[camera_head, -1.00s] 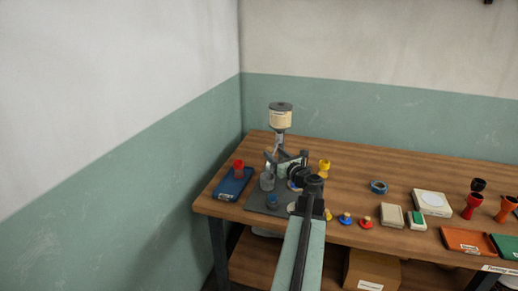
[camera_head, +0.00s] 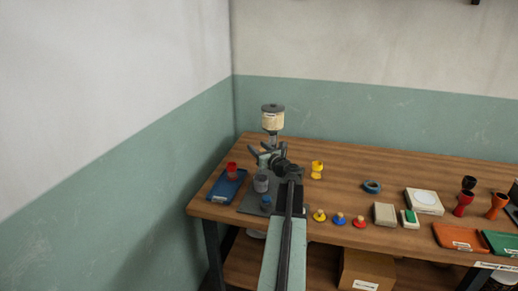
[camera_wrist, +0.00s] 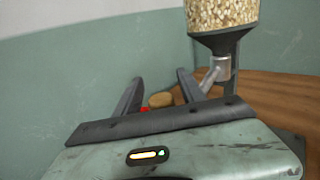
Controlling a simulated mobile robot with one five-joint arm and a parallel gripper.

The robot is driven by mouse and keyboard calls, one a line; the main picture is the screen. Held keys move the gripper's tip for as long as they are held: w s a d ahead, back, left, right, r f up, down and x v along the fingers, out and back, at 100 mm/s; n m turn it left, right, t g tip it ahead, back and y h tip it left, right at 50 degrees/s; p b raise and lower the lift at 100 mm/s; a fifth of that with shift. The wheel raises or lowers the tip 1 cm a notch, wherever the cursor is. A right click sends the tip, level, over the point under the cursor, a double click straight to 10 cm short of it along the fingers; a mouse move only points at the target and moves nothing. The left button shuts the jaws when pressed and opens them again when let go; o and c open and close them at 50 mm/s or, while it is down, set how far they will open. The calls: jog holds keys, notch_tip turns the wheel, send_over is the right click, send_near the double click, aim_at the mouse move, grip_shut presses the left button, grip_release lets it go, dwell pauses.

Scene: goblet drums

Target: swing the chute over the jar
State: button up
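The hopper (camera_head: 273,118) stands at the back left of the bench; the wrist view shows pale grain inside it (camera_wrist: 222,14). The chute, a short grey tube (camera_wrist: 214,72), slants down to the left from under the hopper. My gripper (camera_head: 264,152) is in front of the hopper's stem. In the wrist view my gripper (camera_wrist: 158,90) has its fingers apart, with the chute just beside the right finger; I cannot tell whether they touch. The jar (camera_head: 261,184) stands on the dark base plate, in front of and left of my gripper.
A blue tray (camera_head: 219,193) with a red cup (camera_head: 231,169) is left of the jar. A small blue object (camera_head: 266,202) is in front of the jar. A yellow goblet (camera_head: 317,169) stands right of my gripper. Several coloured knobs line the front edge. The back middle of the bench is clear.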

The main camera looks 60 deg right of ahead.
grip_shut()
dwell(1.2)
